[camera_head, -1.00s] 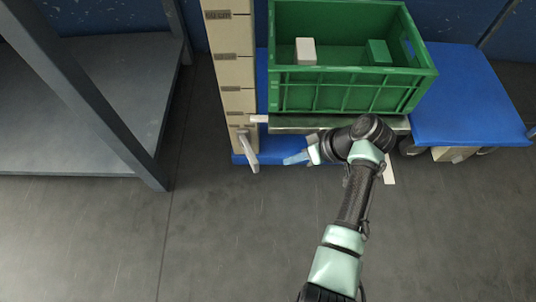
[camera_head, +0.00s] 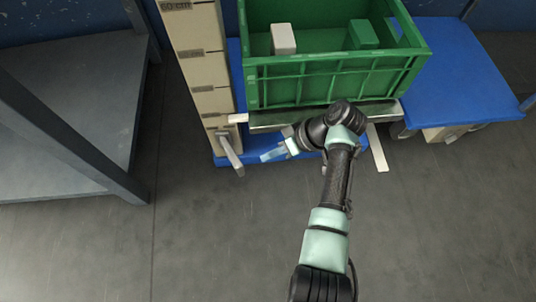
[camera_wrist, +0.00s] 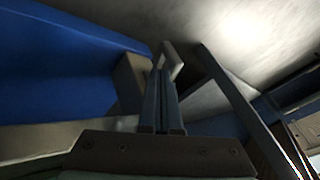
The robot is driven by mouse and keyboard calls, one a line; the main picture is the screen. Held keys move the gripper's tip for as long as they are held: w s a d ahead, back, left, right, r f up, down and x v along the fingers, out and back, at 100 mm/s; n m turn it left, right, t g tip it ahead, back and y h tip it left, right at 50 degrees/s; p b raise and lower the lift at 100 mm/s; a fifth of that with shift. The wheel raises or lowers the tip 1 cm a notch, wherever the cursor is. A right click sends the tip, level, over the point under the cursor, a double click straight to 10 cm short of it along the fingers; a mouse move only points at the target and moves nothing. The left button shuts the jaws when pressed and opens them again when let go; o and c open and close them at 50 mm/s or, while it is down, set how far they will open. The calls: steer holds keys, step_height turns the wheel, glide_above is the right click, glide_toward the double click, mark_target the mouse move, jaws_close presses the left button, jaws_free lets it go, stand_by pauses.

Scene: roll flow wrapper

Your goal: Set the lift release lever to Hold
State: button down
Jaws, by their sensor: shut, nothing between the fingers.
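The lift release lever (camera_head: 231,156) is a pale grey bar at the foot of the beige column (camera_head: 207,88) in the head view, angled down to the right. In the wrist view the lever (camera_wrist: 172,62) shows as a light bar just beyond my fingertips. My gripper (camera_head: 265,158) is shut and empty, pointing left towards the lever, with a gap between them in the head view. It also shows in the wrist view (camera_wrist: 160,75). Whether the fingertips touch the lever cannot be told from the wrist view. No Hold label is readable.
A green crate (camera_head: 330,88) with a white block (camera_head: 284,38) and a green block (camera_head: 362,33) stands on the lift platform behind my arm. A blue table (camera_head: 450,70) is at right, a grey rack (camera_head: 85,155) at left. The floor in front is clear.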

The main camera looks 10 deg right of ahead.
mark_target(242, 169)
steer(key=b+x, duration=0.5)
steer(key=x, duration=0.3)
steer(key=shift+r, duration=0.1)
steer(key=s+a+m+p, duration=0.1)
steer(key=p, duration=0.3)
steer(key=a+m+t+p, duration=0.1)
steer(key=m+p, duration=0.1)
steer(key=p, duration=0.1)
steer(key=shift+s+a+r+t+h+p, duration=0.15)
steer(key=shift+s+r+t+h+p, duration=0.15)
steer(key=shift+s+r+p, duration=0.1)
steer(key=s+a+m+t+h+p, duration=0.1)
steer(key=a+m+t+h+p, duration=0.1)
steer(key=a+m+p, duration=0.2)
steer(key=shift+a+f+p, duration=0.4)
steer(key=shift+a+p, duration=0.75)
steer(key=shift+a, duration=0.2)
